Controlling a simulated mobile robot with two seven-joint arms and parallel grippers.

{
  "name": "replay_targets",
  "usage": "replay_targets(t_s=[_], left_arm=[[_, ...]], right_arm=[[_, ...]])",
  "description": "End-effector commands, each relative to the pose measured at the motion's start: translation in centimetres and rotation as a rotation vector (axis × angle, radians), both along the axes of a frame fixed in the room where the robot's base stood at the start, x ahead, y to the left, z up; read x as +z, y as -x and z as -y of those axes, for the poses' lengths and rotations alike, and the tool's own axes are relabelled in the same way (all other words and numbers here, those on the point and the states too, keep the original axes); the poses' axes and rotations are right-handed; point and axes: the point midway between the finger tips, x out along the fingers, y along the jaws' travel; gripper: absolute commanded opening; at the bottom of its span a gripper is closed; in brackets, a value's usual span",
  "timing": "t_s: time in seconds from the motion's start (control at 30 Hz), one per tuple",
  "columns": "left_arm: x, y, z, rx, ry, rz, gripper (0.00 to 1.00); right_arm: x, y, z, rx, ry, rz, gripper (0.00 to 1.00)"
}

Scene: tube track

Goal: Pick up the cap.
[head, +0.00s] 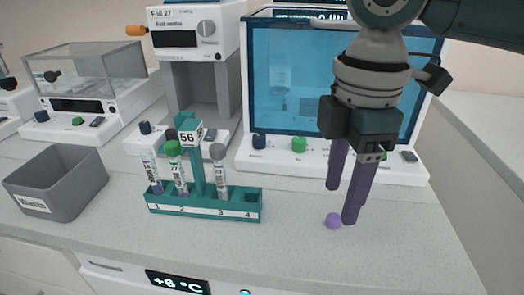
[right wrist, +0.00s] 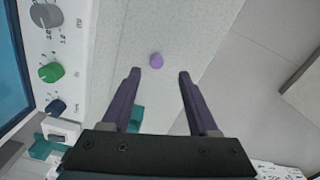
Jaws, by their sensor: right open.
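A small round purple cap (head: 333,221) lies on the light speckled bench top, right of the tube rack. In the right wrist view the cap (right wrist: 156,60) lies ahead of the fingertips, between their lines and nearer the left finger. My right gripper (head: 341,207) is open and empty, with its purple fingers pointing down beside the cap; it also shows in the right wrist view (right wrist: 160,73). In the head view one fingertip is just right of the cap. My left gripper is not in view.
A teal rack (head: 205,205) with several tubes stands left of the cap. A grey bin (head: 58,183) is at far left. A device with a blue window (head: 290,85) stands behind my right gripper. The bench around the cap is clear; its right edge is close.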

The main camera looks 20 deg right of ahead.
Motion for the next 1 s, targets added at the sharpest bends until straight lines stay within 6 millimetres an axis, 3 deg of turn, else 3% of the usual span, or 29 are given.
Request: replay_targets(t_s=[0.23,0.57,1.0], left_arm=[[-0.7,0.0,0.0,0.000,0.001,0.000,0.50],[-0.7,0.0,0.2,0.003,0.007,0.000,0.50],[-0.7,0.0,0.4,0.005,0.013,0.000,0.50]], right_arm=[[-4.0,-0.3,0.2,0.000,-0.001,-0.002,0.60],[-4.7,-0.3,0.2,0.001,0.001,0.002,0.60],[-4.6,-0.3,0.2,0.001,0.000,0.001,0.11]])
